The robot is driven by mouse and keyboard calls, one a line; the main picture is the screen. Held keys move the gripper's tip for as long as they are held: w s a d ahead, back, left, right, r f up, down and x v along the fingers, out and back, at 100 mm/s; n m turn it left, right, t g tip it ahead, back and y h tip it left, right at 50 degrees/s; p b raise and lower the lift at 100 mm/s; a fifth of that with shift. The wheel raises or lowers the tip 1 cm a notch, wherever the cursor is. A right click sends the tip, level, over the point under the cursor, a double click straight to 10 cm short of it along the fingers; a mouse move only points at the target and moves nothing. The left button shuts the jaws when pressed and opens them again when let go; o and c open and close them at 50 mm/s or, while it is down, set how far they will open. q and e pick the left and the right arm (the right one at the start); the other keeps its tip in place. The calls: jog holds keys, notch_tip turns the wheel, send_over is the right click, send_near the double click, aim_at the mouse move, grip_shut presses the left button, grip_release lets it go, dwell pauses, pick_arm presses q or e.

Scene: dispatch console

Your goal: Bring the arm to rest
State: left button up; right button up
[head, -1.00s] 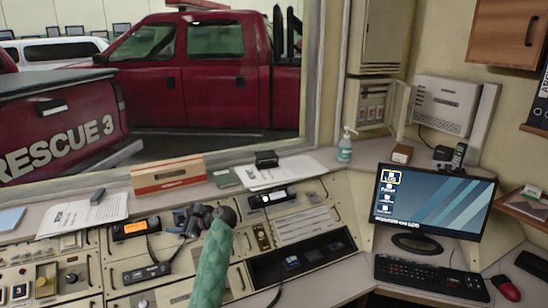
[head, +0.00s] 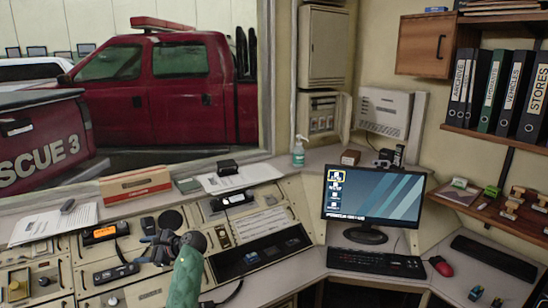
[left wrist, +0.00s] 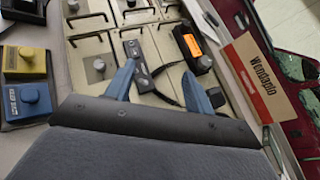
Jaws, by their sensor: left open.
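My left arm in its green sleeve (head: 186,278) comes up from the bottom of the head view. Its dark gripper (head: 158,246) is over the sloped console, right of the radio with the orange display (head: 100,233). In the left wrist view the two blue fingers of the left gripper (left wrist: 160,88) are spread apart with nothing held between them. Beyond them lie a small corded black device (left wrist: 136,50) and the same radio (left wrist: 194,46). How high the fingers are above the panel is hard to tell. My right gripper is not in view.
A monitor (head: 373,201), keyboard (head: 376,263) and red mouse (head: 441,266) are on the desk to the right. A brown-and-white box (head: 135,184) and a sanitizer bottle (head: 298,152) stand on the ledge behind. Yellow (left wrist: 25,62) and blue (left wrist: 30,100) knobbed blocks are left in the wrist view.

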pick_arm(q)
jog(key=s+d+f+n+t+h, duration=0.1)
jog(key=s+d+f+n+h, duration=0.25)
jog(key=s+f, duration=0.75)
jog(key=s+d+f+n+t+h, duration=0.1)
jog(key=s+d+f+n+h, duration=0.25)
jog(key=s+f, duration=0.75)
jog(key=s+d+r+n+h, duration=0.1)
jog(key=s+d+n+h, duration=0.15)
jog(key=s+d, duration=0.45)
jog(key=s+d+r+n+h, duration=0.1)
jog(key=s+d+h, duration=0.15)
jog(key=s, duration=0.85)
jog(key=s+d+r+n+h, duration=0.1)
jog(key=s+d+n+h, duration=0.3)
jog(key=s, duration=0.6)
notch_tip(320, 180, down, 23)
jog(key=w+d+m+g, duration=0.2)
jog(key=d+m, duration=0.1)
jog(key=s+f, duration=0.3)
jog(key=f, duration=0.8)
jog(key=s+f, duration=0.4)
jog(key=f, duration=0.7)
jog(key=shift+g+y, duration=0.3)
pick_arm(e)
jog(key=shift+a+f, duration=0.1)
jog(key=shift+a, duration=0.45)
